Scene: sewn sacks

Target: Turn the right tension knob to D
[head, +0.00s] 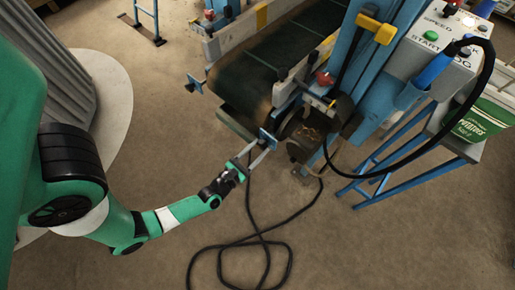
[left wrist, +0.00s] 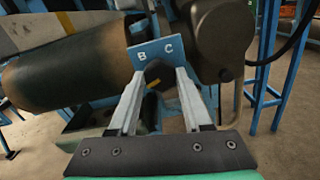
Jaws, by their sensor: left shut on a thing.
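The right tension knob (left wrist: 156,72) is dark with a yellow mark, in front of a small blue plate (left wrist: 142,54) lettered B and C. The yellow mark lies on the knob's lower left side; which letter it points to I cannot tell. No letter D shows. My left gripper (head: 264,150) is at this plate, by the right corner of the conveyor's near end. In the left wrist view its two fingers are shut on the knob, one on each side. My right gripper is not in view.
The dark conveyor belt (head: 251,75) runs back from the knob. Another small blue plate (head: 194,83) is at its left side. A motor housing (head: 306,146) sits close right of my gripper. A black cable (head: 262,242) lies looped on the floor. A control box (head: 440,45) stands at right.

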